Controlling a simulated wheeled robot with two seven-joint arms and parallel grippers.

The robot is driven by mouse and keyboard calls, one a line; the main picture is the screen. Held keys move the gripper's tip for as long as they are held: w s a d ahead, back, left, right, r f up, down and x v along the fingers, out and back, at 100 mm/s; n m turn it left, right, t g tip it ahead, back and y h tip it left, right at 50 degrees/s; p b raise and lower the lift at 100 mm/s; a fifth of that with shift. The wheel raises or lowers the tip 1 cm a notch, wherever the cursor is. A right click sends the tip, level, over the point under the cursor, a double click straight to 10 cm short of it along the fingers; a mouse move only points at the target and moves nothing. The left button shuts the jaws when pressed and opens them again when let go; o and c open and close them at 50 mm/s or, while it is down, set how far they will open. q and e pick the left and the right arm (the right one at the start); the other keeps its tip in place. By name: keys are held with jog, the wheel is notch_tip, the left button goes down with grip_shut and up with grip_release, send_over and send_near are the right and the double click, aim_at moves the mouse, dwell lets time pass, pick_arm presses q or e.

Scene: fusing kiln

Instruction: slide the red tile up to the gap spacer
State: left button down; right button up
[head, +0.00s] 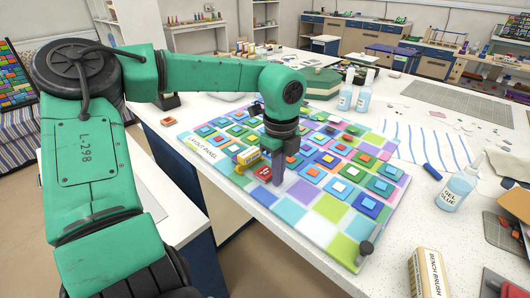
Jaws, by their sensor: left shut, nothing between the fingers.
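The red tile (263,174) lies on the layout panel (319,230) near its front left edge. A yellow block (248,157) with small lettering, which looks like the gap spacer, lies just up and left of the red tile. I cannot tell whether the two touch. My left gripper (278,181) points down, shut and empty, at the right side of the red tile. Its fingers stand close to the tile; contact is not clear. My right gripper is out of view.
Several stacked coloured tiles cover the panel behind and right of the gripper. A gel glue bottle (458,187) and a bench brush box (427,273) stand to the right. White table shows in front of the panel.

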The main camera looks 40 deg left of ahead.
aim_at(265, 172)
pick_arm(q)
jog(key=shift+a, duration=0.9)
dwell(0.7)
jog(key=shift+a, duration=1.25)
dwell(2.1)
jog(key=shift+d+b, duration=0.5)
jog(key=shift+d, duration=0.25)
jog(key=shift+r+p, duration=2.7)
jog(key=shift+r, duration=1.35)
